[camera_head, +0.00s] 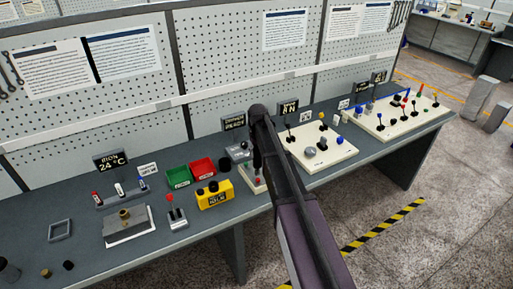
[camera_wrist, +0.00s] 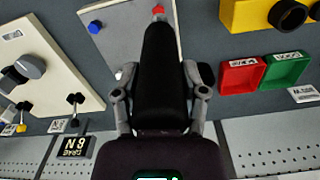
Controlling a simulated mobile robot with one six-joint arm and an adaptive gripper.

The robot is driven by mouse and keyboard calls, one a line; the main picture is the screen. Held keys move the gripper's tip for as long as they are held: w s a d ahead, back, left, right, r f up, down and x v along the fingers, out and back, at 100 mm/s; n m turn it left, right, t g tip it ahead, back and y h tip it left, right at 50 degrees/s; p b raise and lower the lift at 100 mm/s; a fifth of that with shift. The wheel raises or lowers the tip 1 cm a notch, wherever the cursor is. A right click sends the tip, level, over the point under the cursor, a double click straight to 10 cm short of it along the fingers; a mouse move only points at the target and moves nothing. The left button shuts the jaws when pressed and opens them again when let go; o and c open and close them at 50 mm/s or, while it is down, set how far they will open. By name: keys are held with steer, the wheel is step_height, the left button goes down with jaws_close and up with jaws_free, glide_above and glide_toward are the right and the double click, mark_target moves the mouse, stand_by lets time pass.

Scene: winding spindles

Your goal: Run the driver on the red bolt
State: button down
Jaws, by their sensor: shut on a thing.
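My gripper (camera_wrist: 160,105) is shut on a black driver (camera_wrist: 164,65), whose narrow end points at the red bolt (camera_wrist: 158,10). The red bolt stands on a light grey plate (camera_wrist: 105,48) and shows at the top edge of the wrist view. In the head view my arm hides part of the plate; the driver (camera_head: 257,160) hangs over it, with the red bolt (camera_head: 258,181) just below. Whether the driver's tip touches the bolt I cannot tell. A blue bolt (camera_wrist: 95,26) and a white one (camera_wrist: 118,76) are also on the plate.
Green (camera_head: 179,177) and red (camera_head: 202,168) bins and a yellow box (camera_head: 215,195) with black knobs stand left of my gripper. A cream panel (camera_head: 325,157) with knobs and switches lies to the right. A pegboard wall (camera_head: 220,60) rises behind the bench.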

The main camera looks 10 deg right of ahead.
steer(key=shift+d, duration=0.1)
step_height(320, 180, up, 3)
steer(key=p, duration=0.3)
steer(key=shift+f, duration=0.25)
stand_by(0.5)
